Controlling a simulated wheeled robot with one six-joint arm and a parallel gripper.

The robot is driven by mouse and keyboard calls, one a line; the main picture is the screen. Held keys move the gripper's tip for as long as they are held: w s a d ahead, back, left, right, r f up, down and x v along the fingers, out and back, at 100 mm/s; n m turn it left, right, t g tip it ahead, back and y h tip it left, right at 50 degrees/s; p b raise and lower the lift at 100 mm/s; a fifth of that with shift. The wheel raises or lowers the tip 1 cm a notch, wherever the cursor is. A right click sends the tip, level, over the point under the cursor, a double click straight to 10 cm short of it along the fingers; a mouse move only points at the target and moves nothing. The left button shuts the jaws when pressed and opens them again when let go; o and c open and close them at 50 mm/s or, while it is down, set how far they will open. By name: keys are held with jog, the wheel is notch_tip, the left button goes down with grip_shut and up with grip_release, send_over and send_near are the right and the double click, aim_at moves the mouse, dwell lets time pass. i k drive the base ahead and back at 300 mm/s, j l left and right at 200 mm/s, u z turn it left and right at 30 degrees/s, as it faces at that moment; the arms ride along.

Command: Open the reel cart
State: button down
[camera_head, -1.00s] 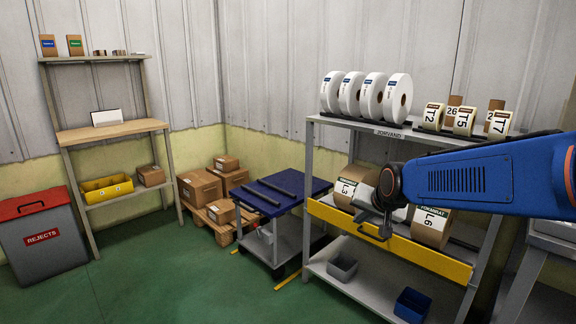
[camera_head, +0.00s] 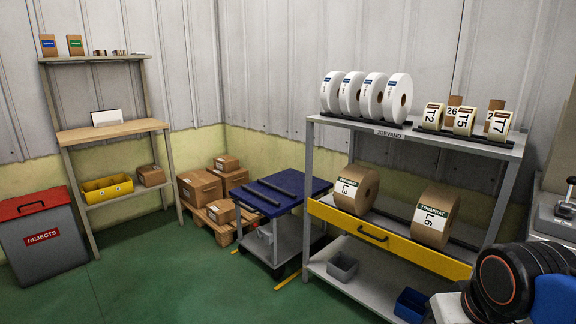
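A grey shelf unit (camera_head: 311,165) carrying reels stands at the right. A yellow bar (camera_head: 420,253) with a black handle (camera_head: 372,233) runs across its front at the middle level, in front of brown reels L3 (camera_head: 345,188) and L6 (camera_head: 430,216). The bar looks level and in place across the front. A cart with a blue top (camera_head: 300,182) and two dark rails stands to the left of the shelf. I cannot tell for sure which is the reel cart. My arm shows only at the lower right corner, apart from the bar; my gripper is out of view.
White reels (camera_head: 366,94) and labelled rolls (camera_head: 465,120) stand on the top shelf. Grey and blue bins (camera_head: 343,266) sit below. Boxes on a pallet (camera_head: 207,212), a wooden rack (camera_head: 110,131) and a rejects bin (camera_head: 42,243) are at the left. Green floor (camera_head: 190,275) in front is clear.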

aim_at(275, 196)
jog(key=i+j+u, duration=0.25)
jog(key=i, duration=0.55)
jog(key=i+l+u, duration=0.25)
jog(key=i, duration=0.55)
jog(key=i+u, duration=0.25)
jog(key=i, duration=0.55)
